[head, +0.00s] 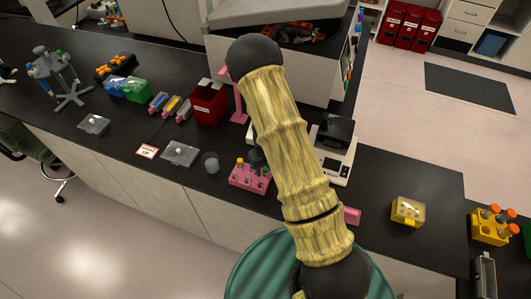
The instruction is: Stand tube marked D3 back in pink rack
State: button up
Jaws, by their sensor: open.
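The pink rack (249,184) stands on the black bench left of my arm, near the bench's front edge. Several tubes stand in it, one with a yellow-orange cap (240,162) and others with dark or reddish caps. Their marks are too small to read, so I cannot tell which tube is D3. My raised arm covers the middle of the view and the bench just right of the rack. My gripper does not show.
A clear cup (211,163) stands left of the rack. A white instrument (335,150) is behind my arm. A small pink block (352,215), a yellow box (408,211) and a yellow rack with orange-capped tubes (490,238) are to the right. Bare bench lies between the boxes.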

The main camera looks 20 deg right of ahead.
notch_tip(320, 180, up, 17)
jog(key=b, duration=0.1)
jog(key=shift+b, duration=0.4)
jog(key=shift+f, duration=0.1)
dwell(0.5)
